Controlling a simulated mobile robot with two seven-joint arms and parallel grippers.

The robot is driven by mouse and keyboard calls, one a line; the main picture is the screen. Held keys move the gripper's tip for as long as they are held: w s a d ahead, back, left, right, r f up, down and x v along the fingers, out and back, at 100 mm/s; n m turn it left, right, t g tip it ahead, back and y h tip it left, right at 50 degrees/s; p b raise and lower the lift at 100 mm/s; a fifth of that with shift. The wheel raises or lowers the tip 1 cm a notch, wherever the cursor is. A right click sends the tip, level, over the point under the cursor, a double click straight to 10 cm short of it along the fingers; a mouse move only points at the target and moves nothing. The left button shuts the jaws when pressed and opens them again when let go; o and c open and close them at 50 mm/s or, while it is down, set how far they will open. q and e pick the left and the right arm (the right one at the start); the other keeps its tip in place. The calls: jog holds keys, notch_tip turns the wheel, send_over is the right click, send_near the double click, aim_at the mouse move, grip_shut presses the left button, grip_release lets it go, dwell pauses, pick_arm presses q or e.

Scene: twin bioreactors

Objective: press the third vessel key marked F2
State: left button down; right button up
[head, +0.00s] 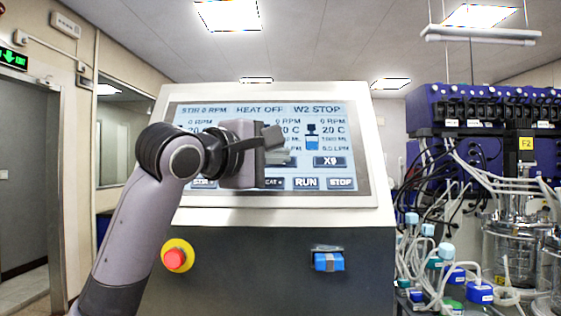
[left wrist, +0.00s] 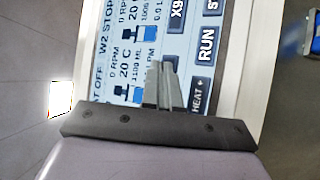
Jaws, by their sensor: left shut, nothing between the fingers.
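The touch panel (head: 344,186) stands in front of me with its lit screen facing me. My left gripper (head: 281,158) is in front of the screen's middle, with its fingers shut and empty. In the left wrist view the shut fingers (left wrist: 163,90) point at the screen, over the lower part of a vessel column. Whether they touch the glass I cannot tell. No key marked F2 is readable; the gripper covers the key place of the third column from the left. The rightmost column's key reads X9 (head: 329,161). My right gripper is not in view.
At the right stand a blue pump rack, tubing and glass vessels; a yellow F2 label (head: 526,143) hangs there.

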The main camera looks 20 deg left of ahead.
pick_arm(q)
jog(key=shift+w+f, duration=0.1)
jog(key=shift+w, duration=0.05)
dwell(0.5)
jog(key=shift+s+d+r, duration=0.15)
jog(key=shift+s+r, duration=0.25)
jog(key=shift+s, duration=0.25)
jog(key=s+r, duration=0.1)
jog(key=s, duration=0.1)
jog(key=s+d+r+p, duration=0.1)
jog(key=s, duration=0.1)
jog(key=shift+s+d+r, duration=0.1)
jog(key=shift+r, duration=0.2)
jog(key=shift+f, duration=0.1)
dwell(0.6)
